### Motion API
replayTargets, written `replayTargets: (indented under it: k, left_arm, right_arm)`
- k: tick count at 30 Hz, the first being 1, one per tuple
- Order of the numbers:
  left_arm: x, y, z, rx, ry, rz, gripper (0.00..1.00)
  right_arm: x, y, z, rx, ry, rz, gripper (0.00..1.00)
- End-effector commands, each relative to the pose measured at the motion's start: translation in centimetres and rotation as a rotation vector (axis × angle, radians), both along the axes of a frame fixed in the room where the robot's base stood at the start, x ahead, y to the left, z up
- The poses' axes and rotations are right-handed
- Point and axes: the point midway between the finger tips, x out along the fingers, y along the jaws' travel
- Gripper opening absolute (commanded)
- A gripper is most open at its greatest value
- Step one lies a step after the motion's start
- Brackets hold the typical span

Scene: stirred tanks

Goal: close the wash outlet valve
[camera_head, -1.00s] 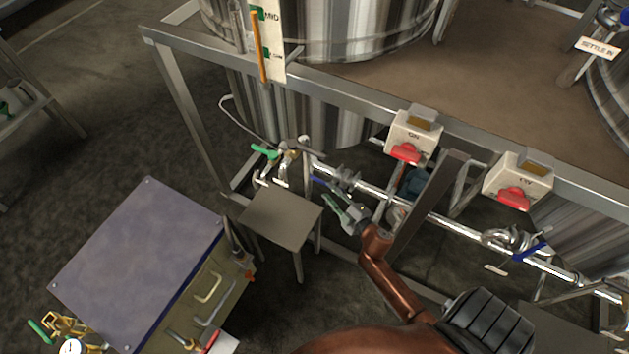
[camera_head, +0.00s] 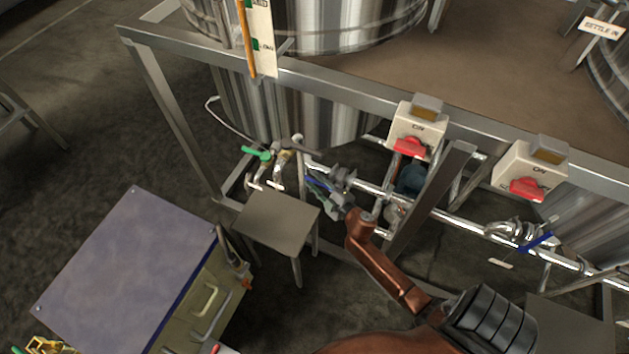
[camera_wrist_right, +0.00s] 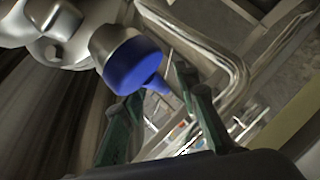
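A valve with a blue lever (camera_head: 318,184) sits on the steel pipe under the tank frame; no label on it is readable. My right gripper (camera_head: 322,198), with greenish fingers, is right at this lever, just below it. In the right wrist view, the blue lever (camera_wrist_right: 135,64) is large, and its narrow end points down toward the space between my fingers (camera_wrist_right: 163,115). The fingers are apart, with nothing clearly gripped. Whether a finger touches the lever cannot be told. My left gripper is not in view.
A green-handled valve (camera_head: 258,153) is to the left, above a small grey table (camera_head: 278,220). Another blue-handled valve (camera_head: 537,240) is on the pipe to the right. A slanted steel post (camera_head: 430,200) stands close to my right arm. Two red-switch boxes (camera_head: 417,128) (camera_head: 532,170) hang on the frame.

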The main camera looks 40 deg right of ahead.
Motion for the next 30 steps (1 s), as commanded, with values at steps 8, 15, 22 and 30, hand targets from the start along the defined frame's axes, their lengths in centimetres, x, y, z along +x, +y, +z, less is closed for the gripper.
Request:
replayTargets:
  k: [8,15,22,30]
  left_arm:
    - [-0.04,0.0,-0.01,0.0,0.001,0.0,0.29]
    - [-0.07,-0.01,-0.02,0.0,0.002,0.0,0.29]
    - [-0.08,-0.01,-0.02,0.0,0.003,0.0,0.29]
    - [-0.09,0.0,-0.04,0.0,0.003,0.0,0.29]
  right_arm:
    - [-0.06,-0.03,0.0,0.0,0.0,0.0,0.14]
    - [-0.07,-0.03,-0.02,0.0,0.0,0.0,0.0]
    - [-0.08,-0.03,-0.03,0.0,0.001,-0.001,0.0]
    - [-0.11,-0.04,-0.06,0.0,0.001,-0.001,0.0]
